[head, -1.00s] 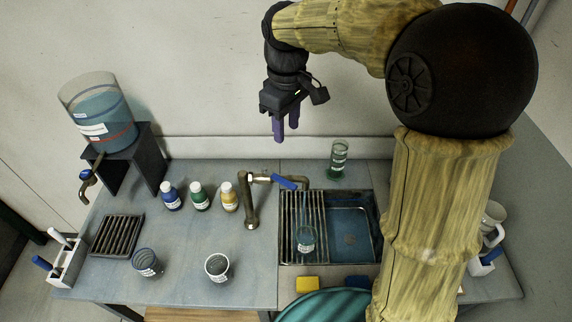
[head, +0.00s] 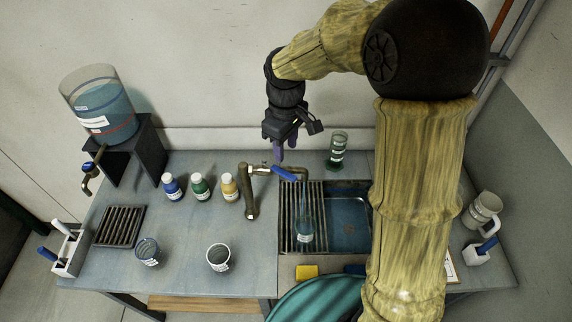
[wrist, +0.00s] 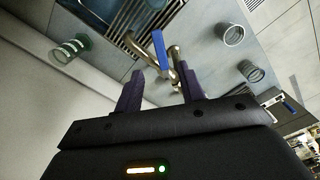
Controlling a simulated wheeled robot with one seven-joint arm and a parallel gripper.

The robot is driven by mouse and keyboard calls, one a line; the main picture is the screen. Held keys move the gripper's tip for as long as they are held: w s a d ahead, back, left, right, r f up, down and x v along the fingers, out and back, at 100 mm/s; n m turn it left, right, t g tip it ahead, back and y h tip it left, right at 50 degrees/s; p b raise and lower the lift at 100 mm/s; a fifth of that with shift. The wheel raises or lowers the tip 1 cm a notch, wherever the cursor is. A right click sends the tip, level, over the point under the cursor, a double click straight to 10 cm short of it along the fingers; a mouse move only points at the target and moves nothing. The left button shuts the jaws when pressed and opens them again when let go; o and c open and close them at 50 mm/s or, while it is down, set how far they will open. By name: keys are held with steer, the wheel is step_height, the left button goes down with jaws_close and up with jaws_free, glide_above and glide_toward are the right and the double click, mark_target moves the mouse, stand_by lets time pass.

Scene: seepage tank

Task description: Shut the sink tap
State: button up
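The sink tap (head: 251,190) is a bent brass pipe with a blue lever handle (head: 284,173), standing at the left of the sink (head: 348,188). A pale stream appears to run from its spout into a clear beaker (head: 305,229) on the sink's slatted rack. My gripper (head: 280,150) hangs just above and behind the handle, fingers pointing down. In the wrist view, my gripper (wrist: 160,90) has its two purple fingers apart with nothing between them. The blue handle (wrist: 160,48) shows beyond the fingertips, with the brass pipe (wrist: 135,45) around it.
A green-based glass cylinder (head: 337,152) stands behind the sink, right of my gripper. Blue, green and yellow-labelled bottles (head: 200,187) stand left of the tap. Two cups (head: 218,257) stand in front. A water tank (head: 100,105) sits on a black stand at left.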

mark_target(286, 173)
step_height(286, 173, down, 9)
steer(key=shift+r+p, duration=0.15)
steer(key=shift+p, duration=0.65)
jaws_close()
